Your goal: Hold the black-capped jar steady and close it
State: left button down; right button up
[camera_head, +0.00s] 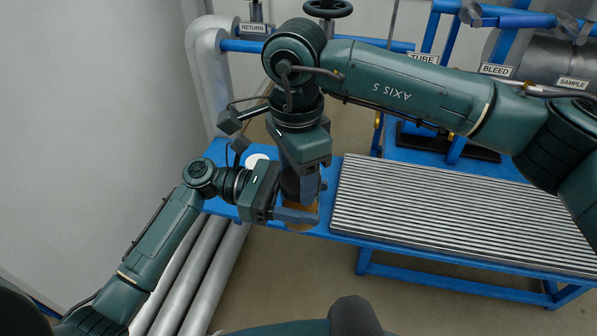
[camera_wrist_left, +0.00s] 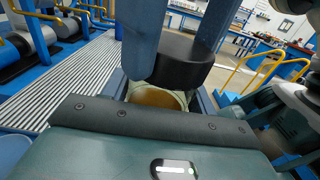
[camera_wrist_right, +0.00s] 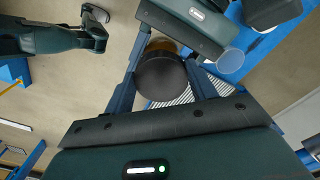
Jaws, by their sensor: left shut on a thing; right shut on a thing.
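The jar has an amber body (camera_head: 302,222) and stands over the blue table's left end, mostly hidden by my grippers. Its amber body and pale upper part (camera_wrist_left: 158,95) show in the left wrist view. My left gripper (camera_head: 300,211) is shut around the jar body from the left. The black cap (camera_wrist_left: 172,60) is directly over the jar's top; I cannot tell how far it is seated. My right gripper (camera_head: 301,187) points down from above and is shut on the cap. The cap's round top (camera_wrist_right: 161,78) shows between its fingers in the right wrist view.
A ribbed grey surface (camera_head: 450,215) covers the blue table right of the jar. A pale round disc (camera_head: 257,160) lies on the table behind my left gripper. Large grey pipes (camera_head: 190,275) run at the left. Labelled pipework (camera_head: 495,70) stands behind.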

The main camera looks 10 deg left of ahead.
jog(key=m, duration=0.4)
jog(key=shift+w+a+m, duration=0.1)
jog(key=shift+m, duration=0.3)
jog(key=m, duration=0.6)
jog(key=shift+w+m, duration=0.25)
jog(key=shift+m, duration=0.05)
jog(key=m, duration=0.6)
jog(key=shift+w+d+m, duration=0.1)
jog(key=shift+d+m, duration=0.1)
jog(key=shift+m, duration=0.2)
jog(key=m, duration=0.5)
jog(key=shift+d, duration=0.15)
jog(key=o, duration=1)
jog(key=shift+o, duration=0.2)
notch_tip(320, 180, up, 12)
